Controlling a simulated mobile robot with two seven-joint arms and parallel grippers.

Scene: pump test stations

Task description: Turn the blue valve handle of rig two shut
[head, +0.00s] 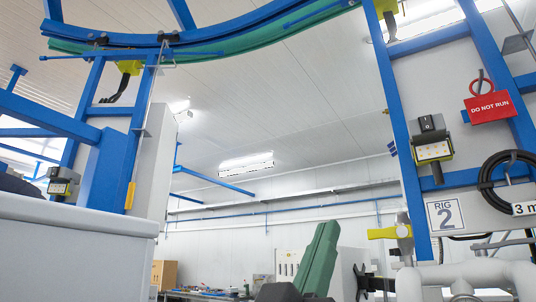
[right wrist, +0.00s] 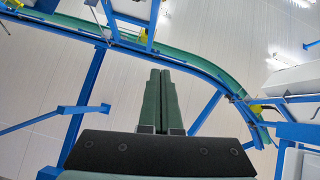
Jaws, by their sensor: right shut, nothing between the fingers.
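Rig two stands at the right of the head view, marked by its "RIG 2" plate (head: 444,215) on a blue frame. I cannot make out a blue valve handle in either view. A yellow handle-like part (head: 390,233) sits on a fitting left of the plate. My right gripper (head: 326,228), with green fingers, points up at the bottom centre, left of the rig and apart from it. In the right wrist view its two fingers (right wrist: 160,72) lie together, shut and empty, against the ceiling and overhead rails. My left gripper is not in view.
Pale pipes (head: 462,276) run below. A curved rail (head: 200,48) passes overhead. A pale cabinet (head: 75,240) stands left.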

